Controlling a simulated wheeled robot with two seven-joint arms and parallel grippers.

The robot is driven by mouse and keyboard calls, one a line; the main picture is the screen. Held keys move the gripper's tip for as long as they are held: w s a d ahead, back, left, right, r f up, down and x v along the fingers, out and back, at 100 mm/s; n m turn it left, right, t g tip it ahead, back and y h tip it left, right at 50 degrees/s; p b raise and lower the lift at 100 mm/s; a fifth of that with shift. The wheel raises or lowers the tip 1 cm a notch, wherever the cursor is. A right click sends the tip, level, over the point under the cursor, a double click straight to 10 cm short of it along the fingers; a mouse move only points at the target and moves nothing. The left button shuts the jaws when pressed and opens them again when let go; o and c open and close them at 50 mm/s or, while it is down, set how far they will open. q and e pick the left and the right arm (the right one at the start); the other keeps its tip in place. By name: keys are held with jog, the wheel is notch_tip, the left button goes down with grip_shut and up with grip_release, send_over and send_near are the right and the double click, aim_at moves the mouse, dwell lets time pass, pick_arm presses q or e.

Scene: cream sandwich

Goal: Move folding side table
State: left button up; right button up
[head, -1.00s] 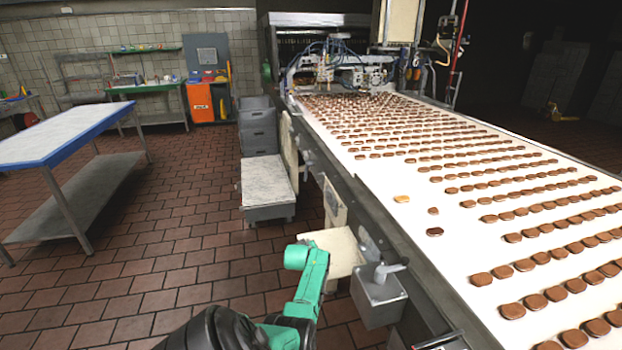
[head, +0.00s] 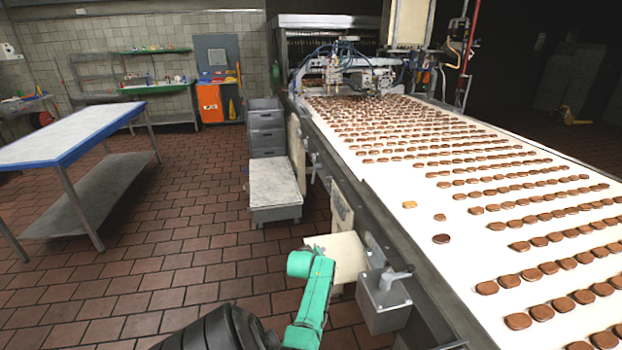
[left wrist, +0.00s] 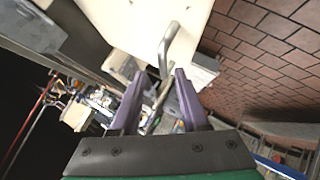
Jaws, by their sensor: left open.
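The folding side table appears to be the cream panel (head: 345,257) on the conveyor's left side, low in the head view. The green link of my left arm covers part of its near edge. In the left wrist view a large cream panel (left wrist: 140,22) fills the top, with a bent metal bar (left wrist: 166,48) beside it. My left gripper (left wrist: 159,75) shows two purple fingers, apart. The bar runs down toward the gap between them; I cannot tell whether they touch it. The head view does not show these fingers. My right gripper is in neither view.
The conveyor (head: 395,185) carries rows of brown biscuits along the right. A grey control box (head: 383,300) juts from its side near the panel. Stacked grey crates (head: 265,138) and a low grey platform (head: 273,185) stand beyond. A blue-edged table (head: 75,135) is left. Tiled floor between is open.

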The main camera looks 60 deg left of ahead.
pick_arm(q)
jog(key=v, duration=1)
